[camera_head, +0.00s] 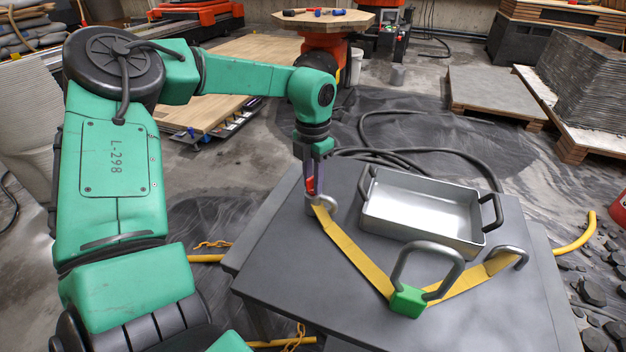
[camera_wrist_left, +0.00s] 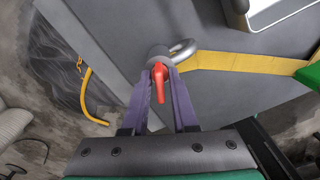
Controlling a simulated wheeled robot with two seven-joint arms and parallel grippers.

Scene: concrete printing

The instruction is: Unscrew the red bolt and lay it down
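The red bolt (camera_head: 310,185) stands at the table's left back edge, on a round grey metal mount (camera_head: 327,202). It also shows in the left wrist view as a red bolt (camera_wrist_left: 159,83) with a lever-like head. My left gripper (camera_head: 314,182) comes down from above, its purple fingers on either side of the bolt. In the left wrist view the fingertips (camera_wrist_left: 160,72) flank the bolt closely. I cannot tell whether they press on it. The bolt's lower end is hidden. My right gripper is not in view.
A yellow strap (camera_head: 352,250) runs from the mount to a green block (camera_head: 408,300) with a grey handle, then to a grey hook (camera_head: 510,252). A metal tray (camera_head: 425,210) sits behind it on the grey table (camera_head: 300,290). The table's left front is bare.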

